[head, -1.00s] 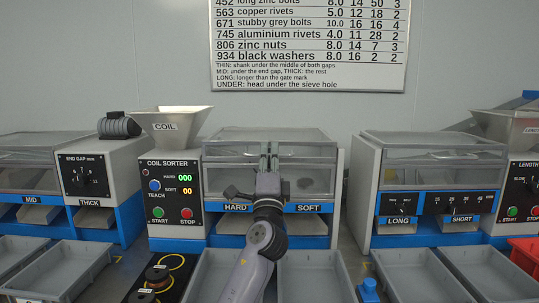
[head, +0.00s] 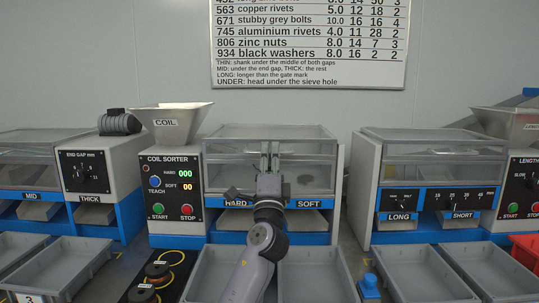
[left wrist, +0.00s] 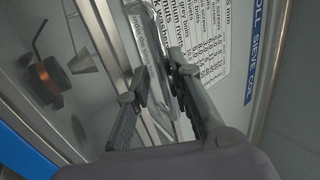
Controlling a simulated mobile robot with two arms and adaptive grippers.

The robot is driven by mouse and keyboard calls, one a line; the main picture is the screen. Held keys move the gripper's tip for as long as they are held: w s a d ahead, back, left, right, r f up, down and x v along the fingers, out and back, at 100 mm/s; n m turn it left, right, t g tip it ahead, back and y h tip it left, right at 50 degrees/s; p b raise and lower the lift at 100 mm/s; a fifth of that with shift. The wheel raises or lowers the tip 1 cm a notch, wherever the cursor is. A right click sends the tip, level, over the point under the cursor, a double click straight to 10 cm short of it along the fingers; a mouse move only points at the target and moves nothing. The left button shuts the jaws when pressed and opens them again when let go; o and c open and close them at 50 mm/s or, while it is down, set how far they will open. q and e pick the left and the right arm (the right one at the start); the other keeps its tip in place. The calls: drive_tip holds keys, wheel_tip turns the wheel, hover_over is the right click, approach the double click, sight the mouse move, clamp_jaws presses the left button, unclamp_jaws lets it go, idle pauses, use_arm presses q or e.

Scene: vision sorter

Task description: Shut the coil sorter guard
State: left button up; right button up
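The coil sorter (head: 175,190) stands left of centre in the head view. Its clear, grey-edged guard (head: 225,172) covers the bay above the HARD and SOFT chutes; I cannot tell how far open it is. My left gripper (head: 270,148) is in front of the guard with its fingers pointing up near the upper front edge. In the left wrist view the gripper (left wrist: 157,68) has its two fingers apart, with a clear, shiny strip showing between them. Whether they touch the strip is not clear. My right gripper is not in view.
A COIL hopper (head: 172,120) sits on the sorter. Grey trays (head: 318,275) line the front. Another sorter with a clear cover (head: 440,148) stands to the right, beyond a narrow gap.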

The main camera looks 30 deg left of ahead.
use_arm(q)
drive_tip(key=shift+o, duration=0.6)
drive_tip(key=shift+r, duration=0.1)
drive_tip(key=v, duration=1.2)
drive_tip(key=shift+a, duration=0.1)
